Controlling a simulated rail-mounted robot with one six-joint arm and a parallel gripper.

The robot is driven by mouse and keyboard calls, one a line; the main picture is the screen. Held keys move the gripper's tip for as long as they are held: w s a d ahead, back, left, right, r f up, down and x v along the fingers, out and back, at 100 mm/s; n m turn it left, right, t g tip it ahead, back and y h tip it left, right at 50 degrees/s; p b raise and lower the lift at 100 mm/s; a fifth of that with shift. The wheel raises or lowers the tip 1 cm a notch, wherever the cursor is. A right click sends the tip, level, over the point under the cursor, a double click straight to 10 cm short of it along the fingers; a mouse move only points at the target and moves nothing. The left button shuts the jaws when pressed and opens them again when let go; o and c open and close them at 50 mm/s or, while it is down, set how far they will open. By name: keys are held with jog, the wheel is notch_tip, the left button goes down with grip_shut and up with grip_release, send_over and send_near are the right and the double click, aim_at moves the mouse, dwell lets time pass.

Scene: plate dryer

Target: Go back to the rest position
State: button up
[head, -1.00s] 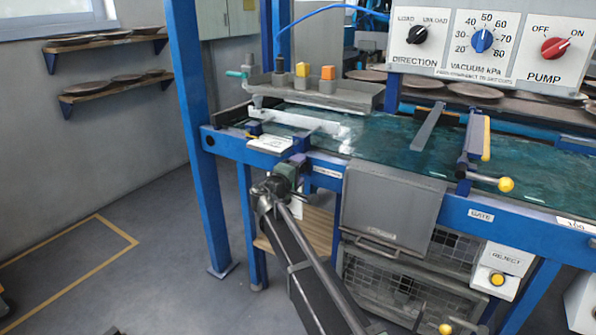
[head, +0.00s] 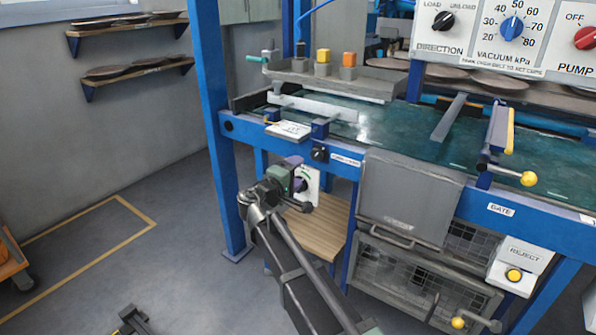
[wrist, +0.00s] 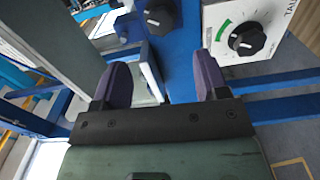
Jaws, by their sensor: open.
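My gripper (head: 300,187) is in front of and below the blue front rail (head: 400,179) of the conveyor in the head view, with my arm running down to the bottom edge. In the wrist view my gripper (wrist: 163,82) shows two purple-padded fingers spread apart with nothing between them. A black knob (head: 319,153) on the rail is just above the gripper; it also shows in the wrist view (wrist: 160,15). A white dial panel (head: 311,182) is partly hidden behind the gripper, and its dial (wrist: 247,38) lies right of the fingers in the wrist view.
A blue post (head: 212,110) stands left of the gripper. A grey chute cover (head: 410,195) and wire-mesh bins (head: 395,275) are to the right. A wooden shelf (head: 318,235) sits below the rail. Open floor (head: 150,235) lies to the left, with an orange cart (head: 10,262) at the edge.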

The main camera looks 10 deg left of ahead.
jog(key=s+d+f+m+g+y, duration=0.2)
jog(key=s+d+f+m+g, duration=0.4)
jog(key=s+d+f+g, duration=0.55)
jog(key=s+d+f+m+g+y, duration=0.2)
jog(key=s+d+f+m+y, duration=0.1)
jog(key=s+d, duration=0.5)
jog(key=s+d+f+m+g+y, duration=0.3)
jog(key=s+d, duration=0.5)
notch_tip(320, 180, up, 34)
jog(key=p, duration=3.3)
notch_tip(320, 180, down, 32)
jog(key=b, duration=3)
jog(key=shift+w+d+r+b, duration=0.25)
jog(key=shift+w+d+b, duration=0.15)
